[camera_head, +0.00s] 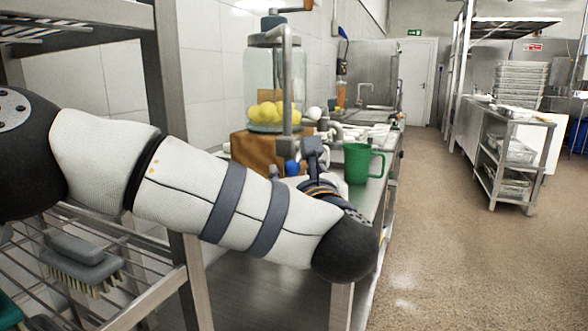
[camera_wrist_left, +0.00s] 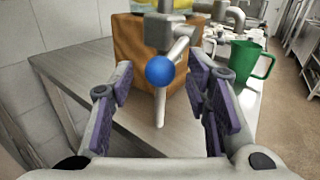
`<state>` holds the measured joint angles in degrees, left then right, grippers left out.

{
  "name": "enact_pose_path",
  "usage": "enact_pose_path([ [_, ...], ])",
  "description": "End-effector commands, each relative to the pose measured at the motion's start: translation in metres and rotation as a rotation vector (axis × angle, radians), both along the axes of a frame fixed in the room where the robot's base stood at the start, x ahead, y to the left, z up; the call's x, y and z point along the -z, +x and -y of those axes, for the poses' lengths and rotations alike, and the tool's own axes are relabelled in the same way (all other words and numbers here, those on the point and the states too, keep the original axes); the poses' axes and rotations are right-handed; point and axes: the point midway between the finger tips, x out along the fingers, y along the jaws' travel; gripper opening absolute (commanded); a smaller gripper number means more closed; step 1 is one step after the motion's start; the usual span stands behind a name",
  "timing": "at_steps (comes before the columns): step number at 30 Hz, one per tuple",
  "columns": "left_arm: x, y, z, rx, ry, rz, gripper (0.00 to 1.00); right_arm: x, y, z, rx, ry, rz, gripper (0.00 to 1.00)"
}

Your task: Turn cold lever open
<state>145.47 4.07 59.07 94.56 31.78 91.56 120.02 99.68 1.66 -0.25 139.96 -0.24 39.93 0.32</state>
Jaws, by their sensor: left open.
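The cold lever (camera_wrist_left: 161,107) is a grey rod marked by a blue ball (camera_wrist_left: 160,71) on a grey tap body (camera_wrist_left: 158,33). It hangs down with its tip toward me. In the head view the blue ball (camera_head: 292,168) shows low in front of the tap's tall grey pipe (camera_head: 287,90), and my arm hides much around it. My left gripper (camera_wrist_left: 160,88) is open, with its purple-padded fingers on either side of the lever and a gap on both sides. In the head view my left gripper (camera_head: 294,164) is partly hidden behind its own wrist. My right gripper is out of view.
A brown block (camera_head: 258,147) and a glass jar of lemons (camera_head: 264,92) stand behind the tap. A green mug (camera_head: 358,163) stands to the right on the steel counter (camera_head: 376,196). A wire rack (camera_head: 150,296) is at left.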

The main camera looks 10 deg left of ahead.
Motion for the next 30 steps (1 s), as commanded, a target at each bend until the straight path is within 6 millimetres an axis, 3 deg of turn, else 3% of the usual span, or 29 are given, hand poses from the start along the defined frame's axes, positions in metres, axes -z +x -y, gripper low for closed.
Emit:
enact_pose_path([
  [9, 0.000, 0.005, -0.002, 0.000, 0.001, 0.001, 0.44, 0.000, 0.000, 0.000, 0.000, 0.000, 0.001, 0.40],
  [15, 0.000, 0.005, -0.002, -0.001, 0.000, 0.001, 0.00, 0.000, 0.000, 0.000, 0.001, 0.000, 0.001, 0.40],
  [23, 0.002, 0.006, -0.002, -0.002, -0.002, 0.009, 0.00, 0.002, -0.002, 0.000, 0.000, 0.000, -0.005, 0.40],
  [30, 0.017, 0.010, -0.002, -0.004, -0.035, 0.094, 0.00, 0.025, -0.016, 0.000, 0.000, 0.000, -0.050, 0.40],
])
